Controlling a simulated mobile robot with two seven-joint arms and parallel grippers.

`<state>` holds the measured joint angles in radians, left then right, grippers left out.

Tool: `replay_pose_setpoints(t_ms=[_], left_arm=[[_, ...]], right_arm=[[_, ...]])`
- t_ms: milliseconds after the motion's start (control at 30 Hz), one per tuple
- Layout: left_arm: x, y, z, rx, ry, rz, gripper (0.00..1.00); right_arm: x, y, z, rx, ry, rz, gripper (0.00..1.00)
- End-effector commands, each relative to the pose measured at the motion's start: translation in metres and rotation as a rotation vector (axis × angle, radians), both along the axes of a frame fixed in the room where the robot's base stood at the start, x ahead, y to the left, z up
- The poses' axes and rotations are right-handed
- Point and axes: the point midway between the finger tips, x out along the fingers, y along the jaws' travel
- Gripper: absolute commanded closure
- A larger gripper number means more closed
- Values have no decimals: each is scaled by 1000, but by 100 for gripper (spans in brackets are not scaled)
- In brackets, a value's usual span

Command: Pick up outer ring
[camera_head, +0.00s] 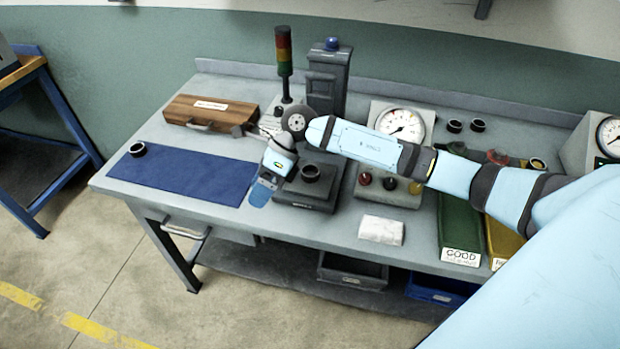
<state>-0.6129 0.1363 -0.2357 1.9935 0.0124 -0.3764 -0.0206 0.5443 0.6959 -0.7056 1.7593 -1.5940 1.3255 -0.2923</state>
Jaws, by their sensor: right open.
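Several dark rings are in view, and I cannot tell which is the outer ring. One dark ring (137,149) lies at the left end of the blue mat (185,178). Another dark ring (310,172) sits on the dark block of the grinder (305,195). Two more rings (455,126) (477,125) lie at the back right of the bench. My right gripper (262,192) is above the right edge of the mat, left of the grinder's block. It points down, open, with nothing visible in it. My left gripper is not in view.
A wooden case (210,112) lies behind the mat. A signal tower (284,52) and a dark column (328,80) stand at the back. Dial gauges (402,122) and a green GOOD bin (460,225) are on the right. A white cloth (381,230) lies near the front edge.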

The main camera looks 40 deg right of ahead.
Motion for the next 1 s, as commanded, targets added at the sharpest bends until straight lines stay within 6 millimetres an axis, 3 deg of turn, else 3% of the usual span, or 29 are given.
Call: replay_pose_setpoints(t_ms=[33,100,200,333,467,800,1000], left_arm=[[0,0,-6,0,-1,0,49],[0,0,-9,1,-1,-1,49],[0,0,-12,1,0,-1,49],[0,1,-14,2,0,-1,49],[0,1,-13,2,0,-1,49],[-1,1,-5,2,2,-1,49],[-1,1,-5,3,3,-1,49]], right_arm=[[17,-32,3,-154,-54,33,15],[34,-74,10,-354,-98,65,15],[51,-123,26,-572,-127,77,15],[61,-160,43,-732,-132,73,15],[63,-171,37,-780,-128,72,15],[62,-170,-25,-778,-128,71,15],[62,-170,-38,-777,-131,71,15]])
